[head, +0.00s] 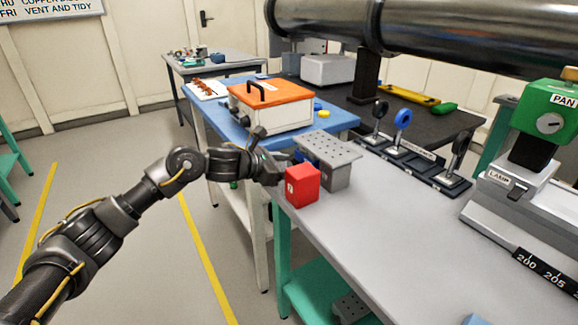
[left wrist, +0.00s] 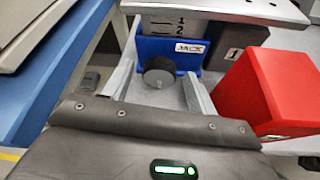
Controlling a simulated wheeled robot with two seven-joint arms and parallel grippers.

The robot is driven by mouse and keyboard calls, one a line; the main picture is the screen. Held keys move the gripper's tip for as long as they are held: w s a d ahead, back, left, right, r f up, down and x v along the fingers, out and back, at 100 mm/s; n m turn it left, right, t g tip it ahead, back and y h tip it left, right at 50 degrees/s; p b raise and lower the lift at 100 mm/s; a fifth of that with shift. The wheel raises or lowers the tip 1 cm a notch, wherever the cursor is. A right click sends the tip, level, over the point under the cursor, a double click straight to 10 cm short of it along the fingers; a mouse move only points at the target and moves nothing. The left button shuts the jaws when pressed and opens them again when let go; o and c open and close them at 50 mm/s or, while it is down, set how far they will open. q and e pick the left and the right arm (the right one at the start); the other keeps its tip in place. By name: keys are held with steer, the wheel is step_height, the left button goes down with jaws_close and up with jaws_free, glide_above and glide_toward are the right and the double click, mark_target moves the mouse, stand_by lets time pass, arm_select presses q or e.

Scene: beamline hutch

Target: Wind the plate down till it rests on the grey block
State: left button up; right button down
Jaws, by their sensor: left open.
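The jack's perforated grey plate (head: 328,147) is level at the left end of the bench. In the left wrist view the blue jack body (left wrist: 184,50) stands under the plate (left wrist: 225,9), by a scale marked 1 and 2. A black knob (left wrist: 159,73) faces me. The grey block (head: 338,178) is under the plate's right part; it also shows in the left wrist view (left wrist: 237,42). I cannot tell the gap above it. My left gripper (left wrist: 158,84) is open, its fingers either side of the knob, without visible contact. My right gripper is not in view.
A red block (head: 302,186) stands close beside the left gripper, in front of the jack. An orange-lidded box (head: 271,104) sits on the blue table behind. Black-based optic stands (head: 398,145) line the bench's back. A large pipe (head: 470,30) crosses above.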

arm_select(q)
steer(key=shift+w+d+f, duration=0.15)
steer(key=shift+w+d, duration=0.1)
steer(key=shift+c, duration=0.2)
steer(key=c, duration=1)
steer(key=shift+o, duration=0.2)
